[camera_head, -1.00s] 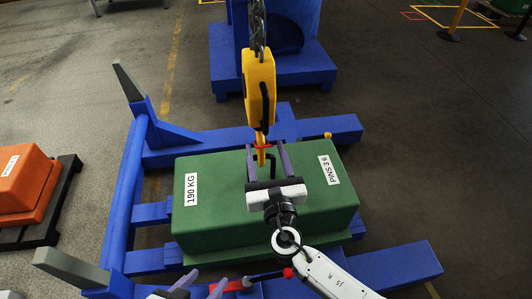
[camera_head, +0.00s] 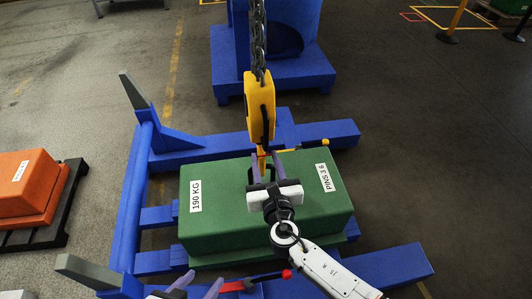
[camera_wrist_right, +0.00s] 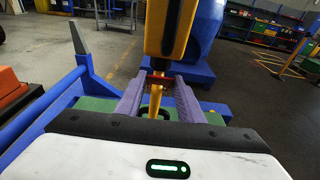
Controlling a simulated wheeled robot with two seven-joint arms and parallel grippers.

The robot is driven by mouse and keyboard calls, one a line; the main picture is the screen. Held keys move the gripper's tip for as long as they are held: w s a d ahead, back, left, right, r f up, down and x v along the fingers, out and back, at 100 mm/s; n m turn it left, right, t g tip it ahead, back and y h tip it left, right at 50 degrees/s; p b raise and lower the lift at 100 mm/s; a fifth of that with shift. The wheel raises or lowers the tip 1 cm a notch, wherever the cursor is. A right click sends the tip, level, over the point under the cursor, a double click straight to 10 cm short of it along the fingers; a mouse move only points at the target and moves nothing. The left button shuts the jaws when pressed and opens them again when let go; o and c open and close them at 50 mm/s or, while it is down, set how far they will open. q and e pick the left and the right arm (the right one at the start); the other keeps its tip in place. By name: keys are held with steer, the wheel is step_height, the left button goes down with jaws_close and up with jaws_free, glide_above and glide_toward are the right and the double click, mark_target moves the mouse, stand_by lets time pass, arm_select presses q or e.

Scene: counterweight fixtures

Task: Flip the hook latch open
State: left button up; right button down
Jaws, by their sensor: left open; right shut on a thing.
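The yellow hook block (camera_head: 259,106) hangs on a chain above the green counterweight (camera_head: 220,222), which is labelled 190 KG. Its hook reaches down between my right fingers; the wrist view shows the yellow hook shank (camera_wrist_right: 155,102) there. The small red latch (camera_wrist_right: 158,75) lies across the hook at my right fingertips. My right gripper (camera_head: 266,158) has its purple fingers on both sides of the latch and is shut on it. The hook tip is largely hidden by my fingers and wrist. My left gripper (camera_head: 197,286) is open and empty at the bottom edge, partly cut off.
A blue frame (camera_head: 128,200) with grey-tipped posts surrounds the counterweight. A red-ended rod (camera_head: 286,274) lies near the front, right of my left gripper. An orange weight (camera_head: 25,185) on a dark pallet stands left. A blue stand (camera_head: 280,70) is behind the hook.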

steer(key=g+p, duration=0.1)
steer(key=p, duration=0.1)
steer(key=w+r+g+p, duration=0.1)
steer(key=p, duration=0.1)
steer(key=shift+w+r+h, duration=0.2)
steer(key=shift+r+h, duration=0.1)
steer(key=shift+h, duration=0.1)
steer(key=shift+a, duration=0.15)
steer(key=c, duration=1.2)
jaws_free()
steer(key=v, duration=1)
steer(key=shift+r, duration=0.15)
steer(key=shift+s, duration=0.1)
